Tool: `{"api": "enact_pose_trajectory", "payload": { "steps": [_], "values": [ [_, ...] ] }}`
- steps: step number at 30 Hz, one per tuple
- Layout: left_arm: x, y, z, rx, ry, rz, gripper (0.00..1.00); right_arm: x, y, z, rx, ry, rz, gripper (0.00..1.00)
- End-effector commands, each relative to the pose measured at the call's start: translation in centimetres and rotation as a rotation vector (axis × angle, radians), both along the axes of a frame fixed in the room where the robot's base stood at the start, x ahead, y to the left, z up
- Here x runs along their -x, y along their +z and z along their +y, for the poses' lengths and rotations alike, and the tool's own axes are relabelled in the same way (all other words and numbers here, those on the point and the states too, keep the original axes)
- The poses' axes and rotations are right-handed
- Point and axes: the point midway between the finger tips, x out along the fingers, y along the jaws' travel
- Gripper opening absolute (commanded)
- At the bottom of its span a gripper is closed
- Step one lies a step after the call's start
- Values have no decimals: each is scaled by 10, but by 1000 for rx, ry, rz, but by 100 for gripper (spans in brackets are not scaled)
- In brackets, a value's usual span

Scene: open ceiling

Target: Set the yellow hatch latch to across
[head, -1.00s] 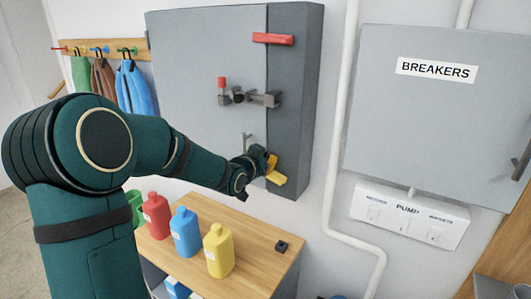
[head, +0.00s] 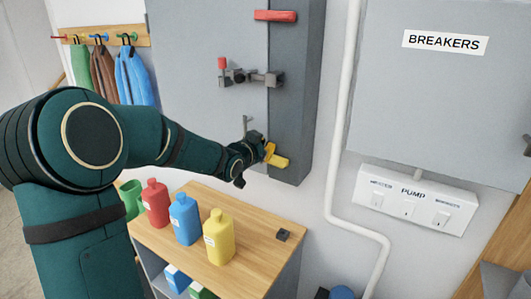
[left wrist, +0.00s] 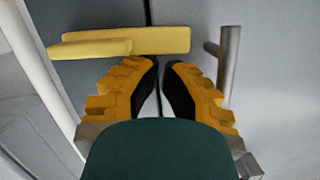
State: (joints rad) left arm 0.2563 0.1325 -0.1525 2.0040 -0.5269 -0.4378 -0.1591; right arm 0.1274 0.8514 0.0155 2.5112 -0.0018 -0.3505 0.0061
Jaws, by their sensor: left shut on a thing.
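The yellow hatch latch (head: 279,161) is low on the grey cabinet, at the seam between the door front and the darker side strip. In the left wrist view the yellow latch (left wrist: 160,41) lies sideways across the dark seam. My left gripper (head: 264,152) is at the latch and hides part of it in the head view. Its fingers (left wrist: 160,66) are nearly together, with tips at the latch's lower edge; the exact contact is hard to see. The right gripper is not in view.
A red latch (head: 275,16) lies across the seam higher up, above a grey clasp with a red knob (head: 222,63). A grey peg (head: 246,124) is left of the yellow latch. Bottles stand on the wooden cabinet (head: 258,250) below. A white pipe (head: 342,130) runs at right.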

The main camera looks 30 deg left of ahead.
Motion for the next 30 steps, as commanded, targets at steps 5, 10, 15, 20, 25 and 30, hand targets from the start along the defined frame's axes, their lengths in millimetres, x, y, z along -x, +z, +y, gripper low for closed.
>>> {"api": "enact_pose_trajectory", "payload": {
  "steps": [5, 10, 15, 20, 25, 30],
  "values": [
    [0, -3, 2, 1, 2, 3, 0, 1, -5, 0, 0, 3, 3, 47],
    [1, -2, 2, 1, 2, 3, 0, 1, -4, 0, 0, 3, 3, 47],
    [3, -1, 2, 1, 2, 3, 0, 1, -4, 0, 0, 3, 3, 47],
    [20, 4, 0, 1, 2, 0, 0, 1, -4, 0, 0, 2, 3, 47],
    [52, 12, -4, 0, 3, 0, 0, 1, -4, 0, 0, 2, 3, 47],
    [83, 20, -7, 0, 3, -1, 0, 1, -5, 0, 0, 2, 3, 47]
  ]
}}
